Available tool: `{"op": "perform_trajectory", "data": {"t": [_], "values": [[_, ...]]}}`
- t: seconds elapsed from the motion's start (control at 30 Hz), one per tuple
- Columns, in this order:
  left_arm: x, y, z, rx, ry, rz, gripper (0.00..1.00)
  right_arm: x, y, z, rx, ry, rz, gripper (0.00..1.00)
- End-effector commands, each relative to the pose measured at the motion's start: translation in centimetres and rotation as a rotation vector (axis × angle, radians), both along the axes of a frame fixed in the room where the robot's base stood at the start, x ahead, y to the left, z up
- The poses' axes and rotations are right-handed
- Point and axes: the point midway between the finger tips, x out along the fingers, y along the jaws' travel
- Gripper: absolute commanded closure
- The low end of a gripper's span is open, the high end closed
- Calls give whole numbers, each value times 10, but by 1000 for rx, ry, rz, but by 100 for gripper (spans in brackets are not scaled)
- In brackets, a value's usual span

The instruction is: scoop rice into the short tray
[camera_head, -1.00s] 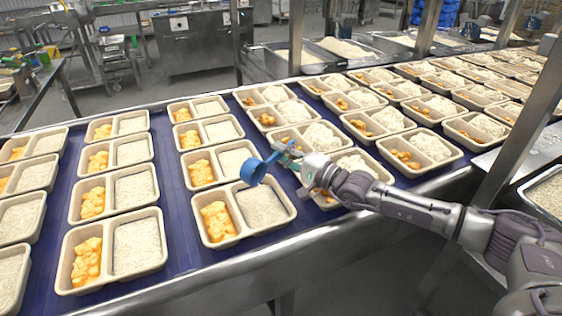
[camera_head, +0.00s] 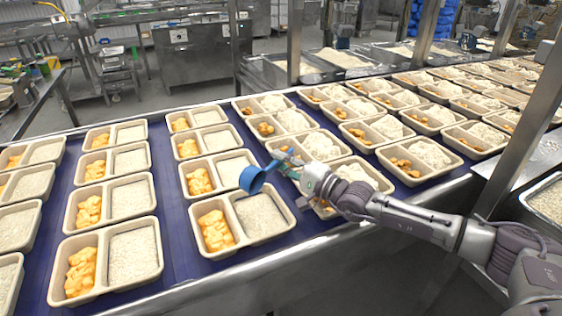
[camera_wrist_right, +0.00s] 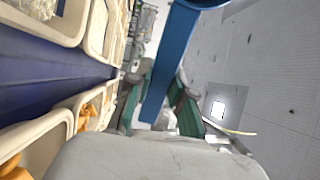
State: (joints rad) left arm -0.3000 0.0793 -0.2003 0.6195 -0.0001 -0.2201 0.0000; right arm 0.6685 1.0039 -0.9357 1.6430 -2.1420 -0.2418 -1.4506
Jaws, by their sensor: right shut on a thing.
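My right gripper (camera_head: 292,168) is shut on a blue scoop (camera_head: 252,180), with the cup out to the left of the fingers. In the right wrist view the scoop's blue handle (camera_wrist_right: 170,65) runs between the green-sided fingers (camera_wrist_right: 160,108). The cup is above the back part of a front tray (camera_head: 255,241), and I cannot tell what is inside it. That tray has orange chunks (camera_head: 215,231) in its left compartment and a flat, shallow layer of rice (camera_head: 262,216) in its right one. My left gripper is out of view.
Rows of similar two-part trays cover the blue belt (camera_head: 172,215). Trays to the right hold heaped rice (camera_head: 430,153); those to the left hold flatter rice. A metal rail (camera_head: 240,270) edges the belt. Bins of rice (camera_head: 342,58) stand behind, and a post rises at right.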

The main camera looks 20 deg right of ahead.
Motion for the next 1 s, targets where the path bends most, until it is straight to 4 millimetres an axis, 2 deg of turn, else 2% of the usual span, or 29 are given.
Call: {"op": "perform_trajectory", "data": {"t": [0.27,0.7,0.83,1.0], "values": [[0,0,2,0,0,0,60,0,0,6,1,-2,0,100],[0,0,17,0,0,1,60,0,0,48,1,-2,0,100],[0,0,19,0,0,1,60,0,0,53,-2,3,0,100],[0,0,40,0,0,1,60,0,0,61,-51,77,1,100]]}}
